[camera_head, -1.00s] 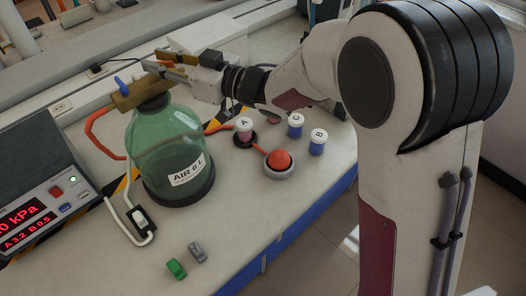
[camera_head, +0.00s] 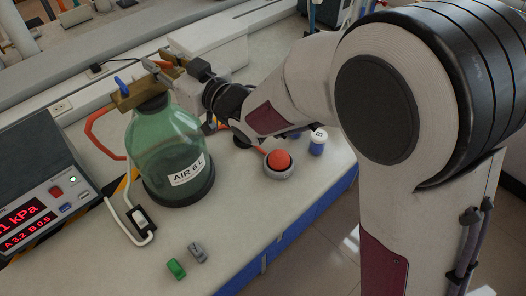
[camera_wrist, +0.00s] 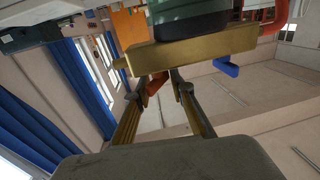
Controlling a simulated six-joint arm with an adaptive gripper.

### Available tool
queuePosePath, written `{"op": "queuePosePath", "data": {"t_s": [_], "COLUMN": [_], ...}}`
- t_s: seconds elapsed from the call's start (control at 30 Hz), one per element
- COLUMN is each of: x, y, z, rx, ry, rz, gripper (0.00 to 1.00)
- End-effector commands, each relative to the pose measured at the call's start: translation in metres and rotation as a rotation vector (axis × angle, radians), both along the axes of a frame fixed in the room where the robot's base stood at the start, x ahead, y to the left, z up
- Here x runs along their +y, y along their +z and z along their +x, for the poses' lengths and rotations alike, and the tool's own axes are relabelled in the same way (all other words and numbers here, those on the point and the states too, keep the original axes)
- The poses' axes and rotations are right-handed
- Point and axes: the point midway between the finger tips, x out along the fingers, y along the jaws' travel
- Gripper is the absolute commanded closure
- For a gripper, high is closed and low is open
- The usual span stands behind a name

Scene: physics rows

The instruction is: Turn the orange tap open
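The brass block (camera_head: 130,98) sits on top of the green glass bottle (camera_head: 165,150) labelled AIR 6 L, and it also shows in the wrist view (camera_wrist: 195,50). A blue tap (camera_head: 122,84) is on its left end, also in the wrist view (camera_wrist: 227,68). The orange tap (camera_wrist: 155,83) lies between my fingertips in the wrist view; a small part shows in the head view (camera_head: 165,64). My gripper (camera_wrist: 164,82) has its fingers apart, one on each side of the orange tap. A gap shows beside the right finger; contact with the left finger is unclear.
A red hose (camera_head: 93,130) leaves the block at the left. A meter box (camera_head: 35,195) and a white switch (camera_head: 142,220) are near the bottle. A red button (camera_head: 279,160) and a jar B (camera_head: 318,143) stand to the right. The front bench is mostly clear.

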Motion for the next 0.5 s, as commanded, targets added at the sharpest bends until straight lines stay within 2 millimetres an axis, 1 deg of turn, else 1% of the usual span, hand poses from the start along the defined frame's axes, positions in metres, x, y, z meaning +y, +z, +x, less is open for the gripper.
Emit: {"op": "queuePosePath", "data": {"t_s": [0.5], "x": [0.0005], "y": [0.0], "z": [-0.0005], "rx": [0.001], "ry": [-0.116], "rz": [0.001], "gripper": [0.77]}}
